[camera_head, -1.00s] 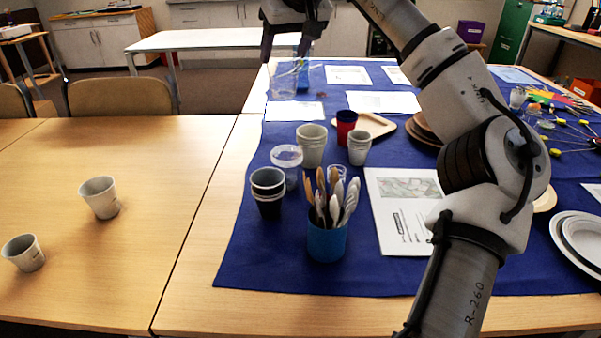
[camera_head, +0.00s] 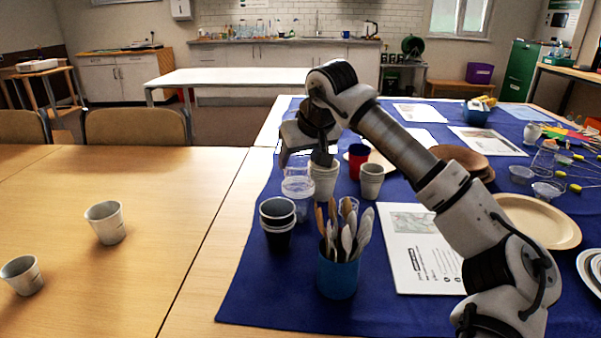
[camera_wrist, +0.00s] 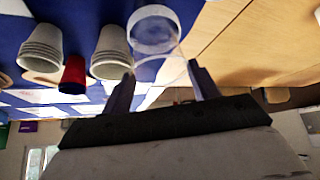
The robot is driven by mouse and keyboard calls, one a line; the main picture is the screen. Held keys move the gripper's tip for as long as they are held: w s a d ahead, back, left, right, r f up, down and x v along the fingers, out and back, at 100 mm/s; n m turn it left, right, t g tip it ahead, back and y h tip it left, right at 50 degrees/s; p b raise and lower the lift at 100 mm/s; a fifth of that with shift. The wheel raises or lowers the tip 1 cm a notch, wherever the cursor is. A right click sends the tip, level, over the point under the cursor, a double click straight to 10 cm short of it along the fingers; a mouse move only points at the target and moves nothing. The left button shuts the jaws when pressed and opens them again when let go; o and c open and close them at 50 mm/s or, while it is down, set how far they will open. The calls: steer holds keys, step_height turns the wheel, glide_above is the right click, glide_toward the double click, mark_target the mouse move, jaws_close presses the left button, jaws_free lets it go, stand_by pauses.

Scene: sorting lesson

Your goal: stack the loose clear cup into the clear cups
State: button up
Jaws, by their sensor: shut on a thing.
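My gripper (camera_head: 303,160) is shut on the loose clear cup (camera_head: 297,170), which is see-through and faint. In the wrist view, the loose clear cup (camera_wrist: 162,70) shows between the two fingers of my gripper (camera_wrist: 160,80). The clear cups (camera_head: 298,207) stand on the blue cloth just below the held cup. A pale round rim overlaps the held cup in the wrist view. The held cup is directly over the clear cups, at or near their rim; I cannot tell whether it touches or has entered them.
Close by stand pale cups (camera_head: 324,183), a red cup (camera_head: 357,160), smaller grey cups (camera_head: 371,182), black cups (camera_head: 278,226) and a blue cutlery holder (camera_head: 338,276). Two loose cups (camera_head: 105,223) (camera_head: 22,276) lie apart on the left table, which is otherwise clear.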

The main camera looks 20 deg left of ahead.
mark_target(300, 173)
steer(key=shift+f, duration=1.75)
steer(key=shift+f+b, duration=0.5)
steer(key=shift+f, duration=0.1)
steer(key=o, duration=1.2)
steer(key=shift+c, duration=0.2)
steer(key=shift+r, duration=0.25)
steer(key=p+v, duration=0.1)
steer(key=v, duration=1.1)
steer(key=shift+r+p, duration=0.4)
steer(key=shift+r, duration=0.05)
